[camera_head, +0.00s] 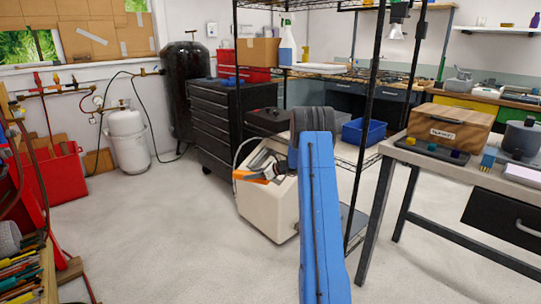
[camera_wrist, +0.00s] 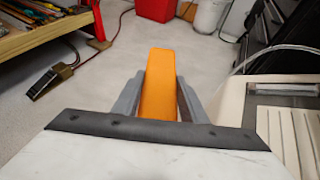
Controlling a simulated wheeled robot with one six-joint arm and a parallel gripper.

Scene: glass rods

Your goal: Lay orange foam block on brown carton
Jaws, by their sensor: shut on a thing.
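My gripper (camera_head: 264,172) is shut on the orange foam block (camera_wrist: 158,82). In the wrist view the block is upright between the two grey fingers and sticks out past them. In the head view the orange block (camera_head: 243,174) shows at the left end of my gripper, in the air in front of a cream machine. A brown carton (camera_head: 258,51) stands at the back, near the black tool chest and beside a spray bottle. It is far from my gripper, and a shelf post partly crosses in front of it. The carton is not in the wrist view.
A cream machine (camera_head: 262,208) stands just below my gripper. A black wire shelf with a blue bin (camera_head: 363,132) is close on the right. A table with a wooden box (camera_head: 450,127) is further right. The floor (camera_head: 150,225) at left is clear.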

